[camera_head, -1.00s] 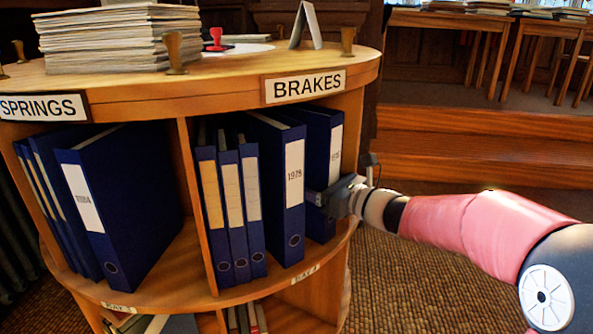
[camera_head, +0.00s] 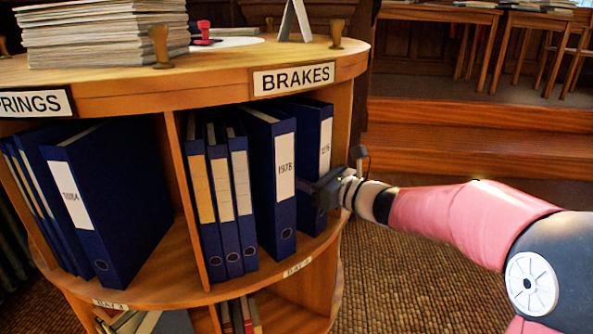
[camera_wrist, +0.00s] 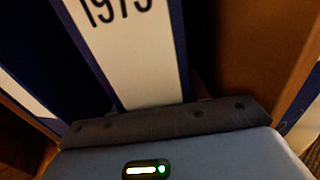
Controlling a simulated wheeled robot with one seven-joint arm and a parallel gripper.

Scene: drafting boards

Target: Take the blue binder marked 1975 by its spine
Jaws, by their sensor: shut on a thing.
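The blue binder marked 1975 (camera_head: 308,133) stands upright at the right end of the compartment under the BRAKES sign (camera_head: 293,78). Its white label shows large in the wrist view (camera_wrist: 138,62), with the top of the number cut off. My gripper (camera_head: 322,189) is shut on the lower part of its spine, and hides part of the label's lower end. In the wrist view my gripper (camera_wrist: 170,124) lies across the spine just below the label; the fingertips are hidden. The binder still stands within the shelf.
A blue binder marked 1978 (camera_head: 284,210) stands close on the left, with several thinner binders (camera_head: 221,205) beyond it. The wooden upright (camera_head: 341,130) is close on the right. Stamps and stacked papers (camera_head: 105,35) stand on top. Open floor (camera_head: 430,280) lies at right.

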